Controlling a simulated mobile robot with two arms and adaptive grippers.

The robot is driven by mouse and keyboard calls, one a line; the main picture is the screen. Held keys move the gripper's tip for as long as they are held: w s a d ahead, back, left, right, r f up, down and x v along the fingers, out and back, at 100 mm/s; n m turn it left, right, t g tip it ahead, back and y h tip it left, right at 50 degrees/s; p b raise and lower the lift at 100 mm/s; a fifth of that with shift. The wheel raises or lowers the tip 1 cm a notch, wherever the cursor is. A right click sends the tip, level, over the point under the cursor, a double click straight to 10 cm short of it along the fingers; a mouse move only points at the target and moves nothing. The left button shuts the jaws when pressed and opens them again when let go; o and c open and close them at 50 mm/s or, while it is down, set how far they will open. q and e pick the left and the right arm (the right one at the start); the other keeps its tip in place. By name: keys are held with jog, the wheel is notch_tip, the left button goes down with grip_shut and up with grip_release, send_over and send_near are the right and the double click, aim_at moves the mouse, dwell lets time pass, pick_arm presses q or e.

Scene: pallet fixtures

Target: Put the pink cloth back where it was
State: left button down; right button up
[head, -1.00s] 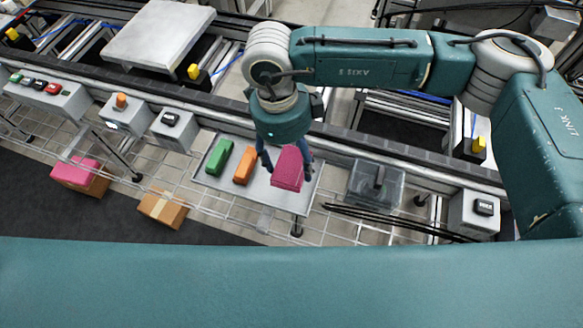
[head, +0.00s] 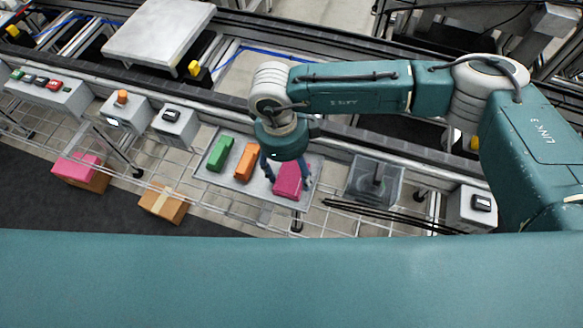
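The pink cloth (head: 288,183), a folded block-like bundle, is at the right end of the grey tray (head: 228,192), to the right of the orange block. My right gripper (head: 288,178) points down over it, with one dark finger on each side of the cloth. It looks shut on the cloth, low over the tray; whether the cloth's underside touches the tray is hard to tell. Part of the cloth is hidden by the wrist and fingers. My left gripper is not in view.
A green block (head: 220,154) and an orange block (head: 246,163) lie on the tray. A clear bin (head: 360,184) stands to its right. Another pink item (head: 75,166) lies on a cardboard box at left; a second box (head: 163,205) is nearby. A conveyor runs behind.

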aim_at(291, 172)
jog(key=o, duration=0.4)
jog(key=shift+o, duration=0.2)
jog(key=shift+r+p, duration=0.1)
jog(key=shift+p, duration=0.4)
jog(key=shift+w, duration=0.1)
jog(key=r+b, duration=0.2)
jog(key=r, duration=0.1)
jog(key=shift+a+r+b, duration=0.1)
jog(key=shift+a+b, duration=0.2)
notch_tip(291, 172, up, 7)
jog(key=b, duration=0.1)
jog(key=shift+a+r, duration=0.15)
jog(key=shift+a, duration=0.2)
